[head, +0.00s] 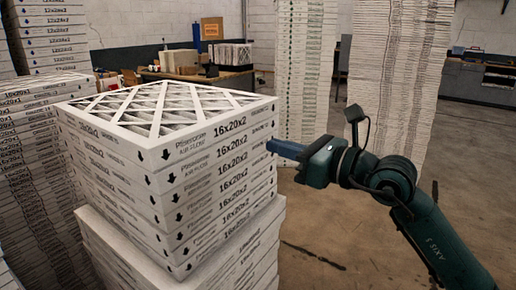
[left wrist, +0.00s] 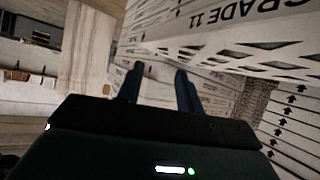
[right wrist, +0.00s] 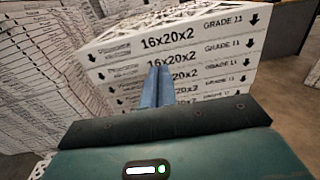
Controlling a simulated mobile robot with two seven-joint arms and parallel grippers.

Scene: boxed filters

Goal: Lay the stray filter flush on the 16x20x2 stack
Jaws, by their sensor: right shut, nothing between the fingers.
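The 16x20x2 stack (head: 225,175) is white boxed filters with black print, standing left of centre in the head view. The top filter (head: 165,105) shows a white lattice over pleats and looks in line with the layers below; I cannot single out a separate stray filter. My right gripper (head: 272,147) is shut and empty, its blue fingers pointing at the stack's right side; contact is unclear. In the right wrist view, its fingers (right wrist: 157,87) are together before the 16x20x2 labels. My left gripper (left wrist: 161,75) shows only in its wrist view, fingers apart, close to white filter faces marked GRADE 11 (left wrist: 285,15).
The stack stands on a wider white stack (head: 265,245). Other filter piles stand at left (head: 40,130) and tall ones at the back (head: 305,70). A desk (head: 200,75) with boxes is behind. The floor at right (head: 470,190) is open.

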